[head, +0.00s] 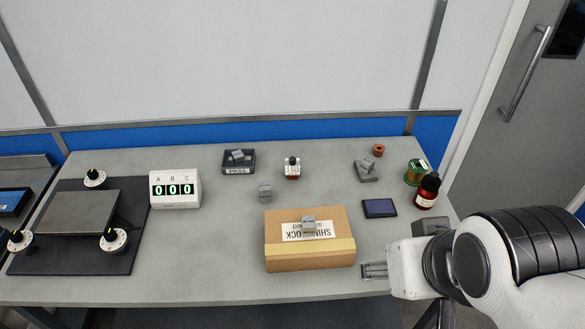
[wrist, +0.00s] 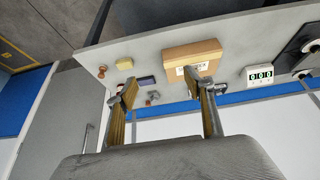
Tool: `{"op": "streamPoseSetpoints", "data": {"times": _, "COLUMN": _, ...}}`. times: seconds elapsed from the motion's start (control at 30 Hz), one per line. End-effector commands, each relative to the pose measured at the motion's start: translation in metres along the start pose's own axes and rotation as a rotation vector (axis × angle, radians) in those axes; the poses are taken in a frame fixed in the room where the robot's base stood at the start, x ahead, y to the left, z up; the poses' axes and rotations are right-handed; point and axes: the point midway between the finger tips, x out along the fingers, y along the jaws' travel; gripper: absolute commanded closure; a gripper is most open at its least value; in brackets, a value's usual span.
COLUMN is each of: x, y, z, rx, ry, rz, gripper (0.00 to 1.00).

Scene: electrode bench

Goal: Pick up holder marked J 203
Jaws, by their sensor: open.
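Several small grey holders are in the head view. Another (head: 238,156) lies in the dark PASS tray (head: 239,171), and one (head: 366,168) is at the right on a grey piece. Their marks are too small to read, so I cannot tell which is J 203.
A dark flat pad (head: 379,208), a red-brown bottle (head: 427,191), a green tin (head: 416,172) and a copper ring (head: 378,150) are at the right. A white counter (head: 175,189) and a black mat (head: 130,250) are left. The front left-centre bench is clear.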

Motion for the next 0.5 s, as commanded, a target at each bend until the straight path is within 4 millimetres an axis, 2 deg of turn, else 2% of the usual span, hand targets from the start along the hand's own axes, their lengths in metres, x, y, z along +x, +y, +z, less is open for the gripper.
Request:
{"op": "streamPoseSetpoints", "data": {"times": 0.17, "x": 0.003, "y": 0.01, "z": -0.022, "rx": -0.002, "ry": 0.032, "rz": 0.035, "gripper": 0.47}}
{"op": "streamPoseSetpoints", "data": {"times": 0.27, "x": 0.005, "y": 0.02, "z": -0.044, "rx": -0.006, "ry": 0.067, "rz": 0.068, "gripper": 0.47}}
{"op": "streamPoseSetpoints", "data": {"times": 0.5, "x": 0.014, "y": 0.048, "z": -0.115, "rx": -0.037, "ry": 0.181, "rz": 0.159, "gripper": 0.47}}
